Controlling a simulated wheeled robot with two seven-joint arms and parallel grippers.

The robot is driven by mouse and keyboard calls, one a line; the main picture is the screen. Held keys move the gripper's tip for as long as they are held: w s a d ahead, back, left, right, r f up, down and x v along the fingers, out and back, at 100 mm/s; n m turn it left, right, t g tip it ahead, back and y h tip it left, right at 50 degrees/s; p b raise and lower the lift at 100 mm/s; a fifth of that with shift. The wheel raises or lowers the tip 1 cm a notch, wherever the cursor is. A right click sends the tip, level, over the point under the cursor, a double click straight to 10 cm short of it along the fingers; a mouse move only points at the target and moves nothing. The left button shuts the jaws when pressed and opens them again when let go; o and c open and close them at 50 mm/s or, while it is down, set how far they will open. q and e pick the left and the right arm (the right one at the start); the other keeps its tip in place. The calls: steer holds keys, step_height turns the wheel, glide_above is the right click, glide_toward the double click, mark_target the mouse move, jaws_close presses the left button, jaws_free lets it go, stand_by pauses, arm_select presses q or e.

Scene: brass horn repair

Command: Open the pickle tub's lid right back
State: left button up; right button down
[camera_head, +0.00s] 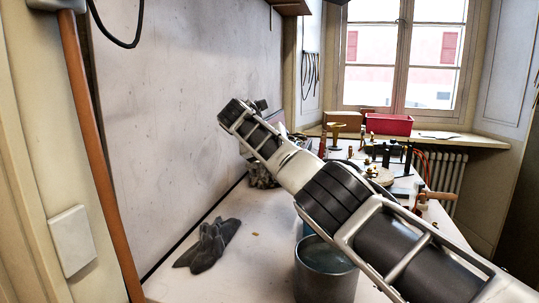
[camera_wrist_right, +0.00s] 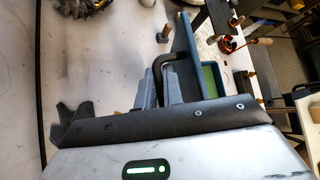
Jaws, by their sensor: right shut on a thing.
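The blue-grey lid (camera_wrist_right: 184,42) stands up steeply, seen nearly edge-on. My right gripper (camera_wrist_right: 160,73) is shut on the lid's dark bent handle (camera_wrist_right: 172,60). In the head view my arm hides this gripper and most of the lid. My left gripper is in neither view.
A dark glove (camera_head: 208,247) lies left of the tub on the pale bench (camera_head: 250,275). Tools and brass parts crowd the bench behind my arm. A red box (camera_head: 389,124) stands near the window. The wall borders the bench on the left.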

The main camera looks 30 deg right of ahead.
stand_by(0.4)
steer(key=c, duration=1.8)
jaws_free()
steer(key=shift+w+d+f, duration=0.1)
steer(key=v, duration=1.6)
steer(key=shift+b, duration=0.35)
